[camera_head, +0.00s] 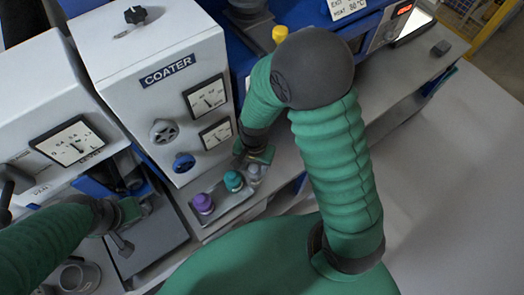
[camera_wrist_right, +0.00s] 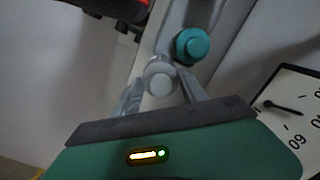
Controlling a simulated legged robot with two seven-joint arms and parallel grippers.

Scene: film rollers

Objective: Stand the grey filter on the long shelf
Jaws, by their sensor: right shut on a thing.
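The grey filter (camera_head: 255,173) is a small, pale grey, round-topped piece at the right end of a row on the narrow grey shelf (camera_head: 233,204) in front of the coater. My right gripper (camera_head: 257,166) is shut on it. In the right wrist view the grey filter (camera_wrist_right: 158,80) sits between the two fingers of the gripper (camera_wrist_right: 160,93). It looks upright at the shelf; whether its base touches the shelf is hidden. My left gripper (camera_head: 130,212) is over the grey plate at left, its fingers not clear.
A teal filter (camera_head: 233,180) stands close beside the grey one, and a purple filter (camera_head: 203,203) stands further left. The teal one also shows in the wrist view (camera_wrist_right: 191,46). The coater (camera_head: 150,85) rises behind. A metal cup (camera_head: 78,276) stands at lower left.

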